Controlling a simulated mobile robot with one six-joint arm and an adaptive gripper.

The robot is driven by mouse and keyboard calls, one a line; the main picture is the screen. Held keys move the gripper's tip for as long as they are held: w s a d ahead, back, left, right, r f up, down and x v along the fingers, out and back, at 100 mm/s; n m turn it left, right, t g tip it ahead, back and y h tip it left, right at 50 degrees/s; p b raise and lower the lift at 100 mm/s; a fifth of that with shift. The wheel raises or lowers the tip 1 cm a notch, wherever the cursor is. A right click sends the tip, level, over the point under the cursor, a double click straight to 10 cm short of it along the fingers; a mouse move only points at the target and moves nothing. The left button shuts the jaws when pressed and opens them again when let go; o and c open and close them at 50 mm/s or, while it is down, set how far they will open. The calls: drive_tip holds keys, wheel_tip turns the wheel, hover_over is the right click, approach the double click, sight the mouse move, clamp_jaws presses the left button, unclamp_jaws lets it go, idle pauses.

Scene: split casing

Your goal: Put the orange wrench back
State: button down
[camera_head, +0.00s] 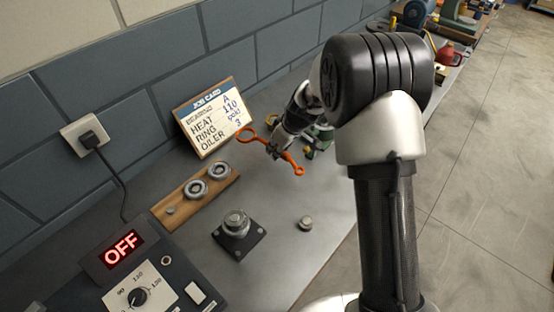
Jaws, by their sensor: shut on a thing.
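The orange wrench (292,161) has a large ring at its left end and a small ring at its lower right end. My gripper (276,151) is shut on the wrench near its middle and holds it in front of the job card. The wrench looks raised above the grey bench, but its exact height is hard to tell. My arm hides part of the bench behind the gripper. No clear resting place for the wrench shows in this view.
A job card (212,118) leans near the wall. A wooden board (166,212) with metal rings, a square-based fixture (237,232), a small metal cylinder (305,223) and a heater box (150,290) reading OFF stand nearby. A green device (320,134) is behind the wrench.

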drive_tip(key=shift+f+b, duration=0.6)
drive_tip(key=shift+f, duration=1.45)
drive_tip(key=shift+f+b, duration=0.2)
drive_tip(key=shift+b, duration=0.1)
drive_tip(key=c, duration=1.5)
unclamp_jaws()
drive_tip(key=shift+c, duration=0.2)
drive_tip(key=shift+r, duration=0.15)
drive_tip(key=shift+r+p, duration=0.35)
drive_tip(key=shift+p, duration=0.1)
drive_tip(key=p+v, duration=0.2)
drive_tip(key=v, duration=0.9)
drive_tip(key=shift+s+d+r, duration=0.15)
drive_tip(key=shift+r, duration=0.05)
